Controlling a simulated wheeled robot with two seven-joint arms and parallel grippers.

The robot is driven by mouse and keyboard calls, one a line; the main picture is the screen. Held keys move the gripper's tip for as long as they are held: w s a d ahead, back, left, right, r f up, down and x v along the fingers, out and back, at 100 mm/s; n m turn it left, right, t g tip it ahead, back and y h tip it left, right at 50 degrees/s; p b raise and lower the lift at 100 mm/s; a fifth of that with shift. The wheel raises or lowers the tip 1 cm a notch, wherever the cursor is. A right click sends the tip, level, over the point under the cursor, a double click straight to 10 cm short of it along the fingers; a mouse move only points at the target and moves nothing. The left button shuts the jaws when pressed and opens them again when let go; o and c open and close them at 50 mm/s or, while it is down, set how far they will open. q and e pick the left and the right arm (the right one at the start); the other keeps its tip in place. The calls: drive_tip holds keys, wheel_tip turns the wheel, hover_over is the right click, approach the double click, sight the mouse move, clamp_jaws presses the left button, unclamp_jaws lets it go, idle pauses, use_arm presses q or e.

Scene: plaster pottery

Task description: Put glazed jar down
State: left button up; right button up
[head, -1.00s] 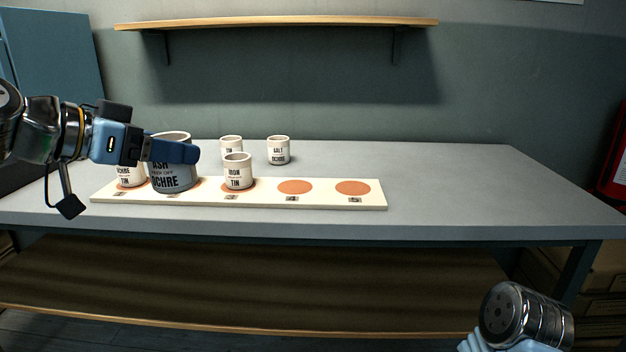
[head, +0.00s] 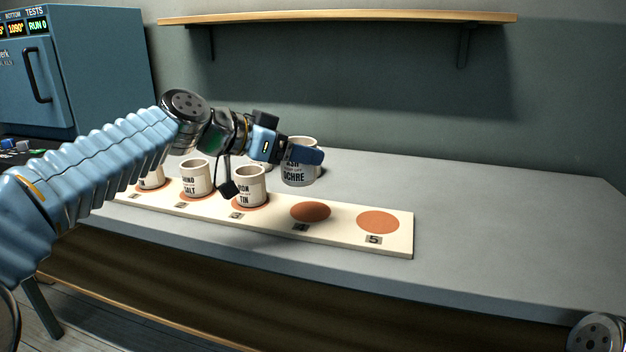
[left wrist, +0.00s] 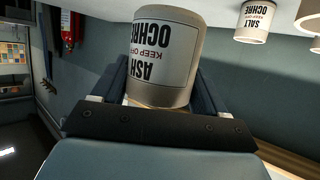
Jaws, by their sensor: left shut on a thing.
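My left gripper (head: 305,155) is shut on a pale grey and white jar (head: 297,177) labelled ASH OCHRE. The jar is upright, beyond the board's spot 4; how high it is I cannot tell. It also shows in the left wrist view (left wrist: 165,55) between the fingers (left wrist: 205,95), its label upside down. The cream board (head: 345,240) has numbered orange spots. Spot 4 (head: 310,212) and spot 5 (head: 378,222) are bare. A jar marked TIN (head: 250,187) stands on spot 3, a SALT jar (head: 196,178) on spot 2, another jar (head: 152,178) on spot 1. My right gripper is out of view.
A SALT OCHRE jar (left wrist: 255,20) and part of another pale jar (left wrist: 311,18) show in the left wrist view. The grey table (head: 490,230) is clear on the right. A wooden shelf (head: 340,18) hangs on the wall. A blue kiln (head: 90,70) stands at left.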

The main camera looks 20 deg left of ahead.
use_arm(q)
drive_tip(key=w+f, duration=0.1)
drive_tip(key=f, duration=0.2)
drive_tip(key=w+d+f, duration=0.1)
drive_tip(key=w+f, duration=0.1)
drive_tip(key=f, duration=0.1)
drive_tip(key=w+f, duration=0.1)
drive_tip(key=f, duration=0.1)
drive_tip(key=shift+w+d+f, duration=0.15)
drive_tip(key=shift+f, duration=0.25)
drive_tip(key=shift+f, duration=0.1)
drive_tip(key=o, duration=1.1)
